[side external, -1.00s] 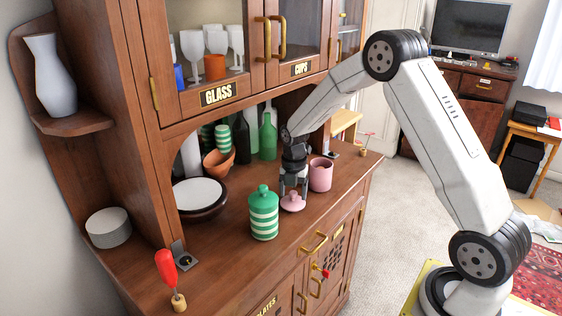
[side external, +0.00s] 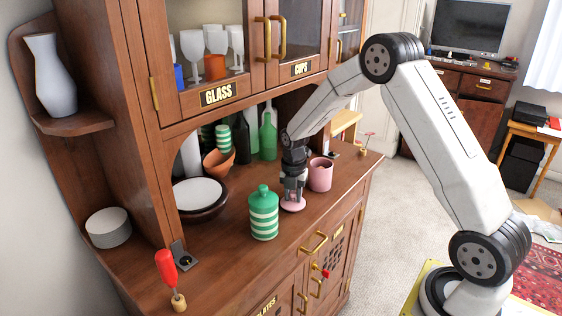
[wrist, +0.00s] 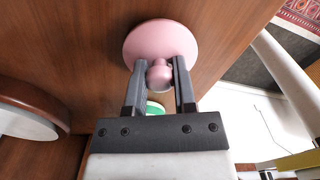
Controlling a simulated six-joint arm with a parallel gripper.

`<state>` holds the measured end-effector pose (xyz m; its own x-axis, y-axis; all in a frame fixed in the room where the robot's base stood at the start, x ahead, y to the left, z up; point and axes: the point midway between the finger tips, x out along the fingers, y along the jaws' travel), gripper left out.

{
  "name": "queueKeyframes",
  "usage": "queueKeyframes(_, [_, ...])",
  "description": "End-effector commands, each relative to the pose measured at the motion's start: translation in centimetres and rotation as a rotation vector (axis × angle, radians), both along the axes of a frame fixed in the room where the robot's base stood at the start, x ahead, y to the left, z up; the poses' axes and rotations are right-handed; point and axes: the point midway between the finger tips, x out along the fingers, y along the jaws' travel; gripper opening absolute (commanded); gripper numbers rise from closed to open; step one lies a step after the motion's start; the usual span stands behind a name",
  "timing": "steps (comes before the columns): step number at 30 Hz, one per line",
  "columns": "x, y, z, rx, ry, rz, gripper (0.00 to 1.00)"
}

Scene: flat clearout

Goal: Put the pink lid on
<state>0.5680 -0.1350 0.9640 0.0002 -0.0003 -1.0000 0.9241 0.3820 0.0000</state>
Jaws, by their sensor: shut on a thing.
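The pink lid (side external: 293,205) lies on the wooden counter, between the green-striped jar and the pink pot. In the wrist view the lid (wrist: 158,42) shows its round disc and its knob. My gripper (side external: 293,196) points down at the lid, and in the wrist view its two fingers (wrist: 160,78) are shut on the knob. The pink pot (side external: 320,175) stands open at the top, just right of and behind my gripper. Whether the lid is clear of the counter I cannot tell.
The green-and-white striped jar (side external: 264,214) with its own lid stands close left of my gripper. Bottles (side external: 268,137), a terracotta bowl (side external: 219,162) and a dark dish with a white top (side external: 200,193) stand behind. The counter's front edge is close.

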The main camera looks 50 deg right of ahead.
Motion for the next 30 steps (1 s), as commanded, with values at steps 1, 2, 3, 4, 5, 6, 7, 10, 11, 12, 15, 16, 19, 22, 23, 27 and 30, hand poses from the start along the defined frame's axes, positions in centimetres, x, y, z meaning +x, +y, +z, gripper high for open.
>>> queueKeyframes(1, [0.0, 0.0, 0.0, 0.0, 0.0, 0.0, 0.0])
queueKeyframes(2, [0.0, 0.0, 0.0, 0.0, 0.0, 0.0, 0.0])
queueKeyframes(3, [0.0, 0.0, 0.0, 0.0, 0.0, 0.0, 0.0])
queueKeyframes(4, [0.0, 0.0, 0.0, 0.0, 0.0, 0.0, 0.0])
queueKeyframes(5, [0.0, 0.0, 0.0, 0.0, 0.0, 0.0, 0.0])
queueKeyframes(6, [0.0, 0.0, 0.0, 0.0, 0.0, 0.0, 0.0])
queueKeyframes(7, [0.0, 0.0, 0.1, 0.0, 0.0, 0.0, 0.0])
queueKeyframes(10, [0.0, 0.0, 0.3, -0.001, -0.001, 0.0, 0.0])
queueKeyframes(11, [0.0, 0.0, 0.4, -0.001, -0.001, 0.0, 0.0])
queueKeyframes(12, [0.0, 0.0, 0.5, -0.001, -0.001, 0.0, 0.0])
queueKeyframes(15, [0.0, 0.0, 1.2, -0.001, -0.001, 0.0, 0.0])
queueKeyframes(16, [0.1, 0.0, 1.4, 0.0, -0.002, 0.0, 0.0])
queueKeyframes(19, [0.1, 0.0, 2.6, -0.001, -0.003, 0.0, 0.0])
queueKeyframes(22, [-0.3, 0.1, 3.6, -0.001, -0.001, 0.0, 0.0])
queueKeyframes(23, [-0.6, 0.1, 3.9, -0.001, -0.001, 0.0, 0.0])
queueKeyframes(27, [-1.8, 0.4, 5.3, 0.0, -0.002, 0.0, 0.0])
queueKeyframes(30, [-2.7, 0.6, 6.5, 0.0, -0.002, 0.0, 0.0])
